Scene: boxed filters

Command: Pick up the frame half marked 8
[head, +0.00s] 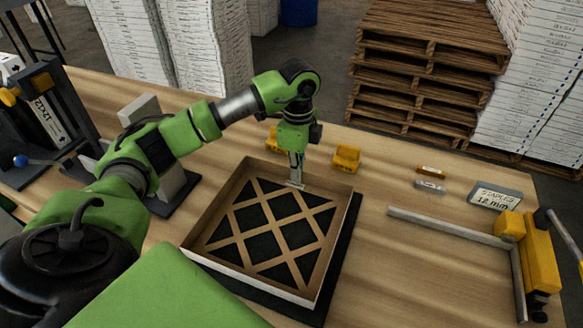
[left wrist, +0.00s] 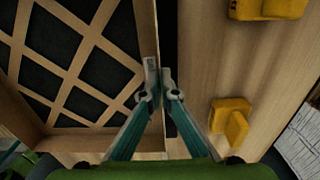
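A square, shallow cardboard frame half (head: 209,207) with a diagonal lattice lies on a dark mat in the middle of the table. I cannot read a number 8 on it. My left gripper (head: 295,184) points down at its far wall. In the left wrist view the frame half (left wrist: 118,52) fills the left side. There the fingertips of my left gripper (left wrist: 159,70) are close together, one on the inner side of the thin wall and one on the outer side, shut on it. My right gripper is not in view.
Yellow blocks (head: 346,158) stand just behind the frame half. A grey staples box (head: 495,197), small bars and a yellow clamp with a metal rail (head: 452,227) lie to the right. A dark press (head: 45,115) stands at the left. Pallets (head: 425,70) are behind the table.

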